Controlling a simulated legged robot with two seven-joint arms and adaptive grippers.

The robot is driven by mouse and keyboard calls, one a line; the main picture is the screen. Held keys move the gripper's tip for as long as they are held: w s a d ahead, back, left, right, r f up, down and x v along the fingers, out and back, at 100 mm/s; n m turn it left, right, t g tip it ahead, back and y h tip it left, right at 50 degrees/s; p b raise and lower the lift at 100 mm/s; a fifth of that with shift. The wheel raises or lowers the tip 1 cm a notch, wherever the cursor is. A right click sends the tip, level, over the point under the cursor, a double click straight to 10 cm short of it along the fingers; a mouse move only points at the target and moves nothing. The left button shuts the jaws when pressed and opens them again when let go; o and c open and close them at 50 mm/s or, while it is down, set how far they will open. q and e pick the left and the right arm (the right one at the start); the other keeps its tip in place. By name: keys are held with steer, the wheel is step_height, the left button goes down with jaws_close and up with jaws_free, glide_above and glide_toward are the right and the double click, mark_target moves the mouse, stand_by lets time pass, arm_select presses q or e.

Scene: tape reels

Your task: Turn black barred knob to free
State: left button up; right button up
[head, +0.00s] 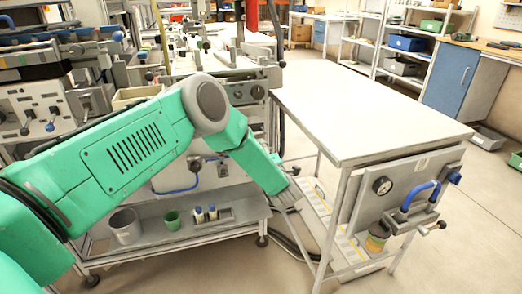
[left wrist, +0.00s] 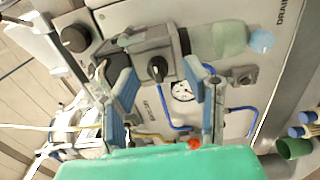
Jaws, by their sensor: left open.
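A black knob with a raised bar (left wrist: 157,69) sits on a grey block on the machine's panel in the left wrist view. My left gripper (left wrist: 162,80) is open, its two blue-padded fingers on either side of the knob in the picture. No contact with the knob shows, and the distance to it is hard to tell. In the head view my green left arm reaches down across the machine, and my left gripper (head: 287,195) shows only in part at its end. Which knob in the head view is this one, I cannot tell. My right gripper is out of view.
A round black knob (left wrist: 74,39), a white gauge (left wrist: 183,91) and a blue hose (left wrist: 168,122) are close around the fingers. A grey table (head: 365,115) stands at right, with a gauge-and-handle panel (head: 400,200) on its side. Cups stand on a low shelf (head: 180,240).

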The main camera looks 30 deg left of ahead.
arm_select(q)
steer(key=v, duration=1)
steer(key=shift+d, duration=0.35)
steer(key=shift+a+f, duration=0.1)
steer(key=s+d+f+m+g+h+p, duration=0.1)
steer(key=s+d+f+m+h, duration=0.3)
steer(key=s+f+m+h, duration=0.4)
steer(key=s+d+f+m+g+h, duration=0.1)
steer(key=s+d+f+m+h, duration=0.4)
steer(key=m, duration=0.5)
steer(key=s+a+m+g, duration=0.1)
steer(key=s+m+g, duration=0.2)
steer(key=s, duration=0.6)
steer(key=s+a+f+m+g, duration=0.1)
steer(key=s+a+m+g, duration=0.1)
steer(key=s, duration=0.7)
steer(key=s+a+f+m+g+p, duration=0.1)
steer(key=s+m+g, duration=0.3)
steer(key=s, duration=0.6)
steer(key=shift+a+m+h, duration=0.2)
steer(key=shift+m+h, duration=0.1)
steer(key=shift+m, duration=0.3)
